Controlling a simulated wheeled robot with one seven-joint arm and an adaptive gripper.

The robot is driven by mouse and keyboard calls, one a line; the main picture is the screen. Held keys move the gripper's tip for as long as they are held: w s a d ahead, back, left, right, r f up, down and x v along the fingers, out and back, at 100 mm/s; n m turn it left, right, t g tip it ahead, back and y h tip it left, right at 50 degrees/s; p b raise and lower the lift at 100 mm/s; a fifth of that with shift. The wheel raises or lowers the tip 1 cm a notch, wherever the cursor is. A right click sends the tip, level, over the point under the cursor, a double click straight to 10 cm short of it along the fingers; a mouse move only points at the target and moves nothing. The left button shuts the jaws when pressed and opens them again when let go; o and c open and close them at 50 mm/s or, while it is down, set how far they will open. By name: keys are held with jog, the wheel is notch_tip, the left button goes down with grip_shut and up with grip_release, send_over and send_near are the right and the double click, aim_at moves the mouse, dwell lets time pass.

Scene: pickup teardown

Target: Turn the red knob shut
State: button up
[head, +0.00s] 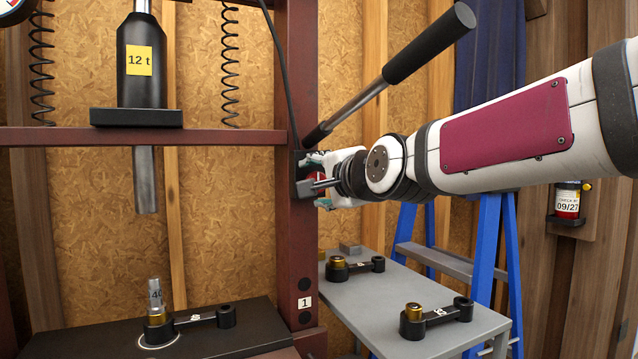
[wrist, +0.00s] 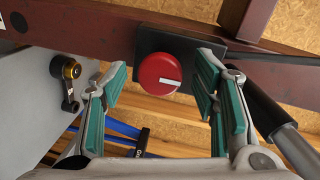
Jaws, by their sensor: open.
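The red knob (wrist: 159,74) is a round disc with a white mark at its right side, on a black block (wrist: 183,47) fixed to the dark red press post. In the wrist view my gripper (wrist: 163,83) is open, its green-padded fingers on either side of the knob. A gap shows between the knob and each finger, so I see no contact. In the head view my gripper (head: 322,180) is at the post, and only a sliver of the red knob (head: 318,176) shows between its parts.
A black-gripped lever (head: 430,45) slants up just above my arm. The press frame post (head: 302,240) stands left of my gripper. A grey table (head: 375,300) with black link parts lies below. A blue ladder (head: 500,240) stands behind my arm.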

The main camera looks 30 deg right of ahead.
jog(key=s+r, duration=0.1)
jog(key=s, duration=1)
jog(key=shift+s+a+r, duration=0.3)
jog(key=shift+s+r, duration=0.05)
jog(key=shift+r, duration=0.05)
jog(key=s+a+f+n+g+y, duration=0.1)
jog(key=s+a+f+n+g, duration=0.35)
jog(key=f, duration=0.45)
jog(key=s+a+f+n+g+y, duration=0.1)
jog(key=s+a+f+n+g, duration=0.3)
jog(key=f, duration=0.5)
jog(key=s+f+n+g+h, duration=0.1)
jog(key=s+f+n+g, duration=0.35)
jog(key=s, duration=0.45)
jog(key=s+f+n+g, duration=0.35)
jog(key=s+f, duration=0.25)
jog(key=s, duration=0.3)
notch_tip(320, 180, up, 26)
jog(key=t+p, duration=0.4)
jog(key=p, duration=2)
jog(key=shift+d, duration=0.15)
